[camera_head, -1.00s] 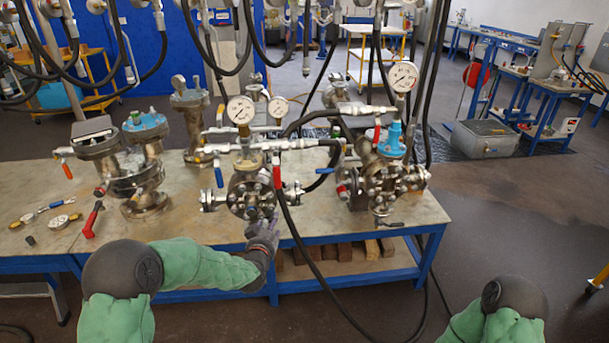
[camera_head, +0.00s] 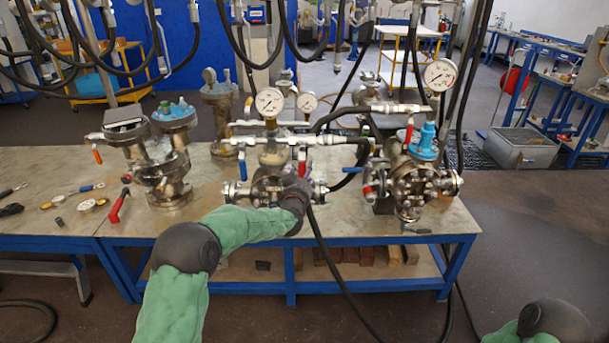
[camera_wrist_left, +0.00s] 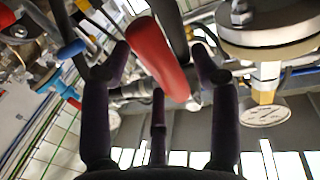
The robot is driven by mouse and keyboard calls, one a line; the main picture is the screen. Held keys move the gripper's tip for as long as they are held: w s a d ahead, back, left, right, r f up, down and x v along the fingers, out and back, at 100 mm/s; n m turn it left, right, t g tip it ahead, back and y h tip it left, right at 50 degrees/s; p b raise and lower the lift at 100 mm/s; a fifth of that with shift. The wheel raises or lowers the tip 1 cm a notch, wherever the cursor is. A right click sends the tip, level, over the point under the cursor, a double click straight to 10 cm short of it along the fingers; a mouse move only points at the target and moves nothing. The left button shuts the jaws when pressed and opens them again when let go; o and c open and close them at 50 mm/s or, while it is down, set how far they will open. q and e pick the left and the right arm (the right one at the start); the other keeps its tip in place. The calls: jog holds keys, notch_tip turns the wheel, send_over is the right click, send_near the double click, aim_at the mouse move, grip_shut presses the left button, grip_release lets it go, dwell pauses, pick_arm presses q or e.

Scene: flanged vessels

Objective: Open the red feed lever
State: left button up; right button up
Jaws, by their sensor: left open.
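The red lever (camera_head: 302,160) hangs from the silver pipe on the middle flanged vessel (camera_head: 268,186), below the two gauges. My left gripper (camera_head: 298,184) is in front of that vessel, just under the lever, and partly hides the vessel. In the left wrist view the red lever (camera_wrist_left: 158,58) lies between the spread fingers of my open left gripper (camera_wrist_left: 160,70). I see a gap on both sides of the lever, more clearly on the right. The tip of the lever ends between the fingers. My right gripper is out of view.
A blue-handled lever (camera_head: 242,166) is left of the red one. A black hose (camera_head: 352,172) loops close on the right. Another flanged vessel (camera_head: 410,188) stands to the right and one (camera_head: 160,160) to the left. Small tools and gauges (camera_head: 87,206) lie on the bench's left.

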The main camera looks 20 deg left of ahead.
pick_arm(q)
jog(key=shift+w, duration=0.55)
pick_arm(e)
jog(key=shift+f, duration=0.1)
